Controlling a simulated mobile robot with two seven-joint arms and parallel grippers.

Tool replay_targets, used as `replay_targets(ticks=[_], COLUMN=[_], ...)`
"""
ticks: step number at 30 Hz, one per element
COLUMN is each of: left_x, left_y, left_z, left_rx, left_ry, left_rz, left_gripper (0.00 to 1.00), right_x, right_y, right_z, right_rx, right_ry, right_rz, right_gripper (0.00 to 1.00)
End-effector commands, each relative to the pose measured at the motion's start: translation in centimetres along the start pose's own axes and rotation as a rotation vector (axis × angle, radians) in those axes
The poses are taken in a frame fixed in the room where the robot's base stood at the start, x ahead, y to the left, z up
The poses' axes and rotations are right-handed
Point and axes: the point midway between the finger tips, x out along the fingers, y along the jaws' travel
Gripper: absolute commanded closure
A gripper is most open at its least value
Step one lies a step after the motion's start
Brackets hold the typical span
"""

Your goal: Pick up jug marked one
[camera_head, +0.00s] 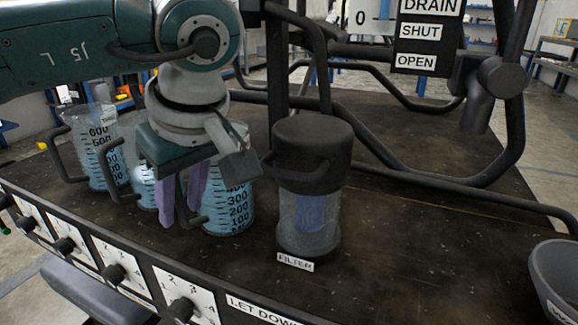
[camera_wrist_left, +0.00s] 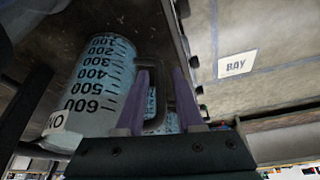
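The jug marked one (camera_wrist_left: 100,85) is a clear measuring jug with blue liquid and black numbers. Its label, partly cut off, reads "ON" upside down in the left wrist view. It appears to be the right-hand jug (camera_head: 232,208) in the head view, upright on the dark deck, its upper part hidden by my wrist. My left gripper (camera_head: 179,212) points down just left of it, purple fingers apart. In the left wrist view the dark handle (camera_wrist_left: 155,125) shows between the fingers (camera_wrist_left: 161,75); I cannot tell whether they touch it. My right gripper is not in view.
A middle jug (camera_head: 145,190) and a left jug (camera_head: 97,150), its label starting "TH", stand close by. A filter canister (camera_head: 308,220) stands right of the jugs. Dark pipes (camera_head: 400,165) run behind. A grey bowl (camera_head: 557,275) is at the right; the deck between is clear.

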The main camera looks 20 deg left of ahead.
Motion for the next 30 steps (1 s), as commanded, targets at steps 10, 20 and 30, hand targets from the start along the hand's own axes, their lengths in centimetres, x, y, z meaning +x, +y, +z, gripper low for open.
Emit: replay_targets(ticks=[10,20,30], left_x=[-0.03,-0.04,-0.04], left_y=[0.02,0.02,0.02], left_z=[0.01,0.02,0.02], left_rx=[0.0,0.0,0.0], left_ry=[0.0,0.0,0.0], left_rz=[0.0,0.0,0.0], left_gripper=[1.0,1.0,1.0], right_x=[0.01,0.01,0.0], right_y=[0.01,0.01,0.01], right_z=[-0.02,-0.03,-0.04], right_rx=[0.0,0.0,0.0], right_ry=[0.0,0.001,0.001], right_rz=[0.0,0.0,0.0], right_gripper=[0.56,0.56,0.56])
